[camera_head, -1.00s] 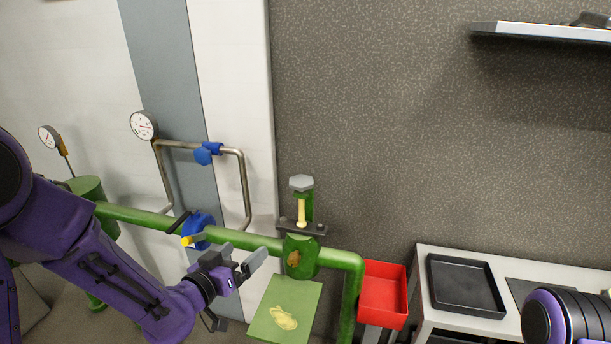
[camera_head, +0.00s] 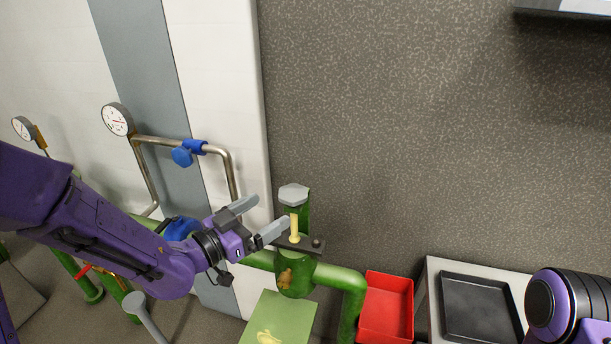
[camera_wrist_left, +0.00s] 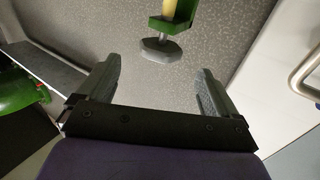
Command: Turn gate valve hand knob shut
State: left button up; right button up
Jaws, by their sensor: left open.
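The gate valve (camera_head: 296,277) is a green body on a green pipe. A pale yellow stem (camera_head: 294,228) rises through its yoke, and a grey hexagonal hand knob (camera_head: 293,194) sits on top. In the left wrist view the knob (camera_wrist_left: 160,50) appears ahead, in line with the gap between the fingers but beyond their tips. My left gripper (camera_head: 272,212) is open and empty, to the left of the knob and slightly lower in the head view; one finger overlaps the stem area. It also shows in the left wrist view (camera_wrist_left: 160,75). My right gripper is out of view.
A bent steel pipe with a blue valve (camera_head: 183,156) and a round gauge (camera_head: 117,119) stand left of the gate valve. A red bin (camera_head: 387,281) and a black tray (camera_head: 480,284) are at the right. The wall area above the knob is clear.

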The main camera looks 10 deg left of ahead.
aim_at(283, 198)
pick_arm(q)
jog(key=shift+w+d, duration=0.25)
jog(key=shift+w, duration=0.7)
jog(key=w+d+p, duration=0.1)
jog(key=w+d+r+p, duration=0.1)
jog(key=w, duration=0.1)
jog(key=shift+w+d+p, duration=0.15)
jog(key=shift+d+p, duration=0.1)
jog(key=shift+p, duration=0.05)
jog(key=x, duration=0.3)
jog(key=p+x, duration=0.1)
jog(key=x, duration=0.1)
jog(key=shift+a+f, duration=0.2)
jog(key=shift+f, duration=0.2)
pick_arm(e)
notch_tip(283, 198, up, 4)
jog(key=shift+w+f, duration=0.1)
pick_arm(q)
jog(key=c, duration=1)
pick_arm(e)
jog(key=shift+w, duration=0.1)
